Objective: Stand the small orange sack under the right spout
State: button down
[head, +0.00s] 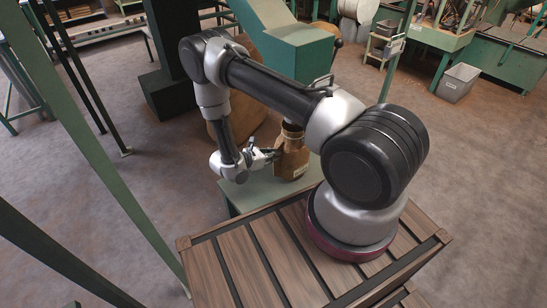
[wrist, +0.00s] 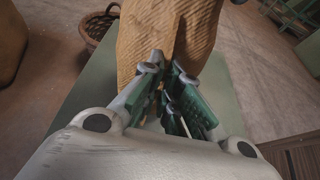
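The small orange sack (head: 291,160), tan-orange with a pale label low on its side, stands upright on a green platform (head: 258,190) in the head view. My gripper (head: 268,153) is at its left side. In the wrist view the sack (wrist: 150,38) fills the top middle, and my gripper (wrist: 166,68) has its fingers close together on a fold of it. The sack's top lies close below my arm. My arm hides the space above it, so I cannot tell whether a spout is directly over it.
A green hopper or chute (head: 298,45) stands behind my arm. A large brown sack (head: 248,118) is behind the platform. A wicker basket (wrist: 96,24) shows at upper left in the wrist view. A slatted wooden deck (head: 238,262) lies in front. Green posts cross the left side.

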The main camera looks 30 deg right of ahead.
jog(key=shift+a+f, duration=0.2)
jog(key=shift+f, duration=0.25)
jog(key=c, duration=2.1)
grip_release()
jog(key=shift+f, duration=0.15)
jog(key=o, duration=0.5)
jog(key=shift+c, duration=0.2)
jog(key=v, duration=1.2)
